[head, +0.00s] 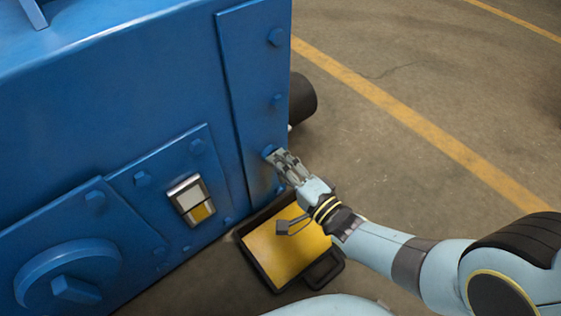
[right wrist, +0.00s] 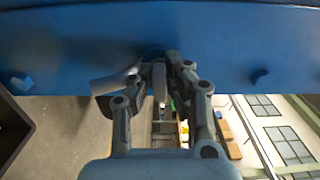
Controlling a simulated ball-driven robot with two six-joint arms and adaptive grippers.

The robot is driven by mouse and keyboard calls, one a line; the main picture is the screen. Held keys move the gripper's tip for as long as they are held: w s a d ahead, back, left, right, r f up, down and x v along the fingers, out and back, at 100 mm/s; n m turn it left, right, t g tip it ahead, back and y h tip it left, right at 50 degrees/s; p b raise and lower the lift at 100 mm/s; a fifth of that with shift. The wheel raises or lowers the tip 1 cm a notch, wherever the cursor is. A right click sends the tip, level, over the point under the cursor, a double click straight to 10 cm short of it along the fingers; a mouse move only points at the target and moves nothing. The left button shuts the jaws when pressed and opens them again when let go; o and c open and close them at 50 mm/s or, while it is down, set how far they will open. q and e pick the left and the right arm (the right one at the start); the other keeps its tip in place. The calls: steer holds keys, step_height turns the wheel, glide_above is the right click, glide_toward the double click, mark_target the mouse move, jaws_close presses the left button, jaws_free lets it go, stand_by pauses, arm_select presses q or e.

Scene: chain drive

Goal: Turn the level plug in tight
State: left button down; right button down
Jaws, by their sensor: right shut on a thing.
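The level plug (head: 268,150) is a small blue bolt-like head low on the narrow panel at the right edge of the blue housing (head: 120,85). My right gripper (head: 274,157) is shut on it, reaching in from the lower right. In the right wrist view, the fingers (right wrist: 160,75) close together against the blue face and hide most of the plug. I cannot tell how deep the plug sits. My left gripper is not in view.
A sight glass (head: 190,200) shows amber oil in its lower part. A black-rimmed pan (head: 262,274) of yellow oil lies on the floor below my right wrist. A large round blue cap (head: 70,268) is at lower left. A dark cylinder (head: 302,98) juts out behind the housing. The floor to the right is clear.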

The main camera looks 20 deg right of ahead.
steer(key=shift+s+d+f+m, duration=0.1)
steer(key=shift+s+f+m, duration=0.1)
steer(key=shift+s+m, duration=0.1)
steer(key=c, duration=1.5)
jaws_free()
steer(key=shift+o, duration=0.7)
steer(key=shift+w+r, duration=0.15)
steer(key=v, duration=1.2)
